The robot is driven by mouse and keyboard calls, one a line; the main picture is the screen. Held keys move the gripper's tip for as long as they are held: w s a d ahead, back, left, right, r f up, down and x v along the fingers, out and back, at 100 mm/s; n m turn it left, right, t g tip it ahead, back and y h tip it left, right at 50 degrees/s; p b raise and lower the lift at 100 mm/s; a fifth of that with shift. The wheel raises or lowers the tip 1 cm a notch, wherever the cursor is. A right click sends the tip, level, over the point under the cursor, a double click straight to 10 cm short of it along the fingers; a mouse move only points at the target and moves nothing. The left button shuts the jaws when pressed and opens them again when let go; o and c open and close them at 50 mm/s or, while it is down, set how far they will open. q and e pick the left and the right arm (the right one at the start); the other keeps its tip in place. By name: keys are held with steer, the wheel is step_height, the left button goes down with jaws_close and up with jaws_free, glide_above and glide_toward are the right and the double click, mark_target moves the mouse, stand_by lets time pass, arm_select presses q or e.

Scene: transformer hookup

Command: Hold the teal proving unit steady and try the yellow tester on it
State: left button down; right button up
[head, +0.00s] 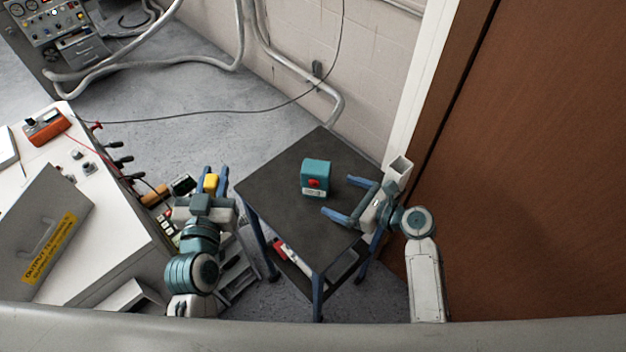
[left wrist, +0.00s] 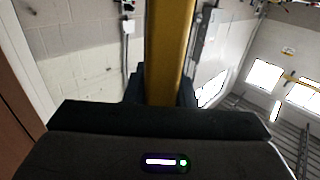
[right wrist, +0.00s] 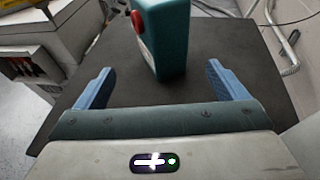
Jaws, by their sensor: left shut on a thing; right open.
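The teal proving unit (head: 316,177) stands upright on the dark top of a small table, with a red round part on its front. It also shows in the right wrist view (right wrist: 172,42), ahead of and between the fingers. My right gripper (head: 350,202) is open and empty beside the unit, apart from it; its blue fingers (right wrist: 160,88) point toward it. My left gripper (head: 211,182) is shut on the yellow tester (head: 211,184), left of the table. The tester rises close to the camera in the left wrist view (left wrist: 168,50); its far end is out of frame.
The small table (head: 275,180) has blue legs and a lower shelf with a red and white item. A white bench (head: 110,240) at left holds an orange meter (head: 47,127) and a grey panel. A brown door (head: 530,150) is close on the right.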

mark_target(321, 188)
arm_select(q)
step_height(321, 188, down, 2)
steer(key=shift+w+a+f+b, duration=0.1)
steer(key=shift+a+b, duration=0.05)
steer(key=shift+b, duration=0.6)
arm_select(e)
steer(key=x, duration=0.3)
steer(key=shift+f, duration=0.2)
arm_select(q)
steer(key=shift+w+a, duration=0.15)
steer(key=shift+a, duration=0.05)
arm_select(e)
steer(key=x, duration=0.2)
steer(key=shift+w+a+r, duration=0.15)
steer(key=shift+w+a, duration=0.1)
steer(key=shift+a, duration=0.05)
arm_select(q)
steer(key=shift+d+r+p, duration=0.2)
steer(key=shift+r+p, duration=0.1)
arm_select(e)
steer(key=shift+x, duration=0.85)
arm_select(q)
steer(key=shift+a, duration=0.1)
arm_select(e)
steer(key=shift+w+a, duration=0.1)
steer(key=shift+a, duration=0.1)
steer(key=c, duration=0.7)
steer(key=c, duration=0.6)
